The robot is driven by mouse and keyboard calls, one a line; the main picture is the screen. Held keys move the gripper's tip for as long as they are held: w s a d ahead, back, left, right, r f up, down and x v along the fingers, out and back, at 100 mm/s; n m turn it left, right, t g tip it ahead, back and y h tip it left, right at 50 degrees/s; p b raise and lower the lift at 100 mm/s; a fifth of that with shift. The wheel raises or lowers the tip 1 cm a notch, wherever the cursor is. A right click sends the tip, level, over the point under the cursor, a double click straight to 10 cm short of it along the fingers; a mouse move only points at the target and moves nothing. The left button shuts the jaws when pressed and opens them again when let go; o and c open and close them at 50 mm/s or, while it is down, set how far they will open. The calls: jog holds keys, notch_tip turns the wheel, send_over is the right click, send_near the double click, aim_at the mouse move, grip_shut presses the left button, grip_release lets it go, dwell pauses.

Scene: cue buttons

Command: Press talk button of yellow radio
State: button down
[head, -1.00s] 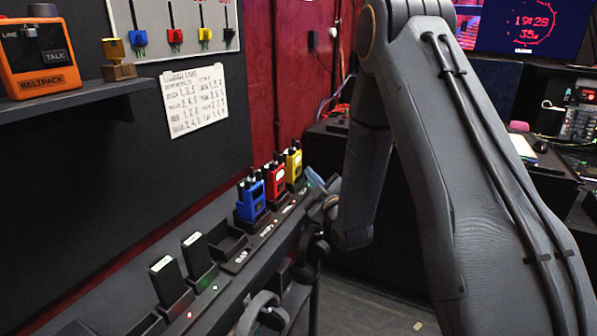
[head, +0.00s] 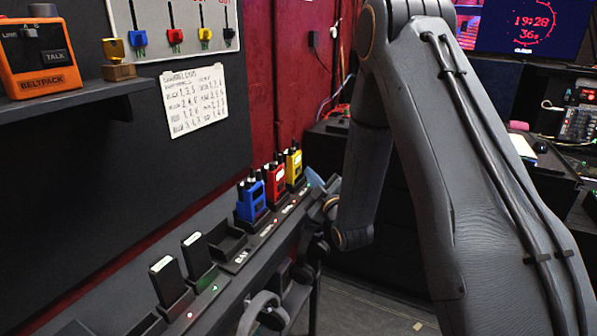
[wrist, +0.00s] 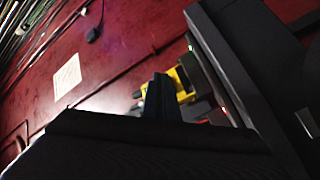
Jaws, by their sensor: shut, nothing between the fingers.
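The yellow radio (head: 294,165) stands upright in the far end of the charger rack, beyond the red radio (head: 275,180) and the blue radio (head: 251,201). In the wrist view part of the yellow radio (wrist: 184,86) shows just behind and to the right of my finger tips. My gripper (wrist: 160,82) is shut and empty. In the head view what seems to be its bluish tip (head: 333,184) is right of the yellow radio, with a gap between them; my arm hides much of it. I cannot make out the talk button.
The charger rack (head: 238,258) runs along the dark wall, with two black packs (head: 180,267) nearer. Headsets (head: 265,310) hang along its front edge. An orange beltpack (head: 40,62) sits on a shelf. A desk with a monitor (head: 527,26) is at the right.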

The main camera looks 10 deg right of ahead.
jog(key=shift+w+a, duration=0.1)
jog(key=shift+a, duration=0.05)
dwell(0.4)
jog(key=shift+w+a, duration=0.15)
jog(key=shift+a, duration=0.05)
jog(key=shift+w+a+b, duration=0.2)
jog(key=shift+a+b, duration=0.1)
dwell(0.8)
jog(key=shift+s+d, duration=0.1)
jog(key=shift+d, duration=0.05)
dwell(1.2)
jog(key=shift+s+d, duration=0.35)
jog(key=shift+d, duration=0.15)
jog(key=s+d, duration=0.2)
jog(key=d, duration=0.2)
jog(key=shift+s+d, duration=0.1)
jog(key=shift+s, duration=0.3)
dwell(0.7)
